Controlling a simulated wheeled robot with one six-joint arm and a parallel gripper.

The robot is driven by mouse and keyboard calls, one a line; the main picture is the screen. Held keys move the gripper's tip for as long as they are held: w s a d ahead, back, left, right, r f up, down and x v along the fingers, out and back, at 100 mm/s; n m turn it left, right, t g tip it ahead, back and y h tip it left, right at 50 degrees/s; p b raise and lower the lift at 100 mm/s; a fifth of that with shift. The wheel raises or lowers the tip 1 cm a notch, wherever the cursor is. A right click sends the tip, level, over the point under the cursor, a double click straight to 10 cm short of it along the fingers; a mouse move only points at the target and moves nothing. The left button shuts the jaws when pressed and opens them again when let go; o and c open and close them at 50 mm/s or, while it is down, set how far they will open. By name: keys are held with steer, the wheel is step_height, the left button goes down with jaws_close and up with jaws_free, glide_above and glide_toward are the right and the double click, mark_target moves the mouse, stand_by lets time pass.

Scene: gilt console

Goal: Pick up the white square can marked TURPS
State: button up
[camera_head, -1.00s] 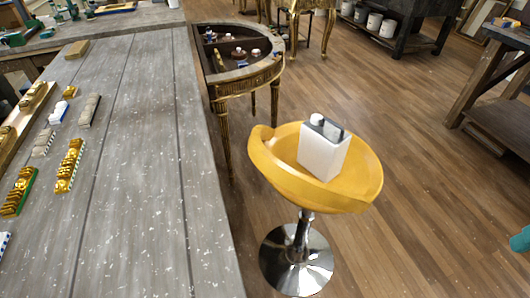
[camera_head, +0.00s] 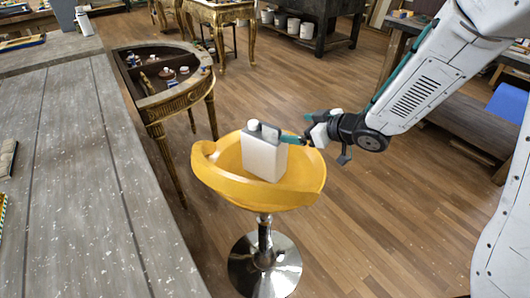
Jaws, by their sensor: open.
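A white square can (camera_head: 263,158) with a dark grey top, a white cap and a handle stands upright on the seat of a yellow stool (camera_head: 232,187). No marking can be read on the side I see. My gripper (camera_head: 297,138) reaches in from the right at the height of the can's top. Its teal fingertip is just right of the can's upper edge; I cannot tell whether it touches. The jaws are open, and the can still rests on the seat.
A long grey wooden workbench (camera_head: 75,150) runs along the left. A gilt console (camera_head: 165,95) with small items inside stands behind the stool. A dark workbench (camera_head: 480,125) is at the right. Wooden floor is clear around the stool's chrome base (camera_head: 265,270).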

mark_target(274, 136)
steer(key=w+a+f, duration=0.1)
steer(key=a, duration=0.2)
steer(key=a+f+g+y, duration=0.1)
steer(key=a+f, duration=0.1)
steer(key=a, duration=0.1)
steer(key=w+a+f+y, duration=0.1)
steer(key=a+f, duration=0.1)
steer(key=a, duration=0.1)
steer(key=shift+w+n, duration=0.3)
steer(key=shift+n, duration=0.1)
steer(key=shift+r, duration=0.1)
jaws_close()
